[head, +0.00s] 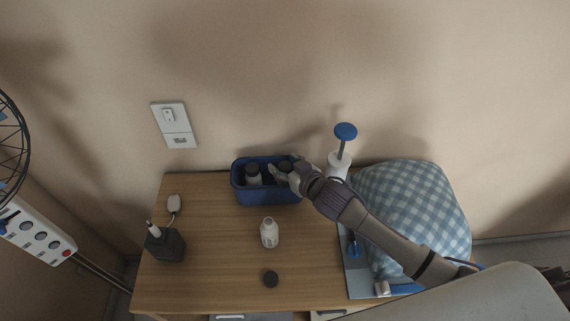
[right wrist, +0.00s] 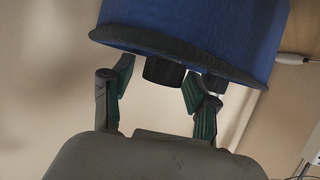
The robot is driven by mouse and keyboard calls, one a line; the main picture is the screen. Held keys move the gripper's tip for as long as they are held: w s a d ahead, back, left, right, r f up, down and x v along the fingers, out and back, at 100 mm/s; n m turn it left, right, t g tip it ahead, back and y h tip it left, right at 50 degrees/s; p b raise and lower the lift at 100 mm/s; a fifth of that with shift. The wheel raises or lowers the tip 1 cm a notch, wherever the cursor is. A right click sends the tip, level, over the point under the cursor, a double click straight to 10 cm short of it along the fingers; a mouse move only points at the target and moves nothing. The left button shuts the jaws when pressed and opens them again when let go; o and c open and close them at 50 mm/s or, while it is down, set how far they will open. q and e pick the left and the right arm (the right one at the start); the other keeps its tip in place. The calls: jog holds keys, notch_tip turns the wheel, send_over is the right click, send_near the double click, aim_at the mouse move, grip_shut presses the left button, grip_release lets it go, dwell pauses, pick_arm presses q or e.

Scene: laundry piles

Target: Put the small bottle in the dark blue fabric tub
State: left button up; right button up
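The dark blue fabric tub (head: 266,194) stands at the back of the wooden table, against the wall; its rim also shows in the right wrist view (right wrist: 190,25). A bottle with a dark cap (head: 253,174) stands inside its left part. A second dark cap (head: 284,166) shows at the tub's right part, by my right gripper (head: 285,174). In the right wrist view, the right gripper (right wrist: 158,92) has its fingers apart, with a dark cap (right wrist: 163,72) between or just beyond them and a gap at the left finger. A small white bottle (head: 269,233) stands on the table in front of the tub. My left gripper is out of view.
A loose dark cap (head: 271,279) lies near the table's front edge. A black box (head: 166,246) stands at the left. The table's left middle is clear.

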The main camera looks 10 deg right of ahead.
jog(key=shift+r, duration=0.2)
jog(key=b+v, duration=0.1)
jog(key=v, duration=1.1)
jog(key=shift+f, duration=0.1)
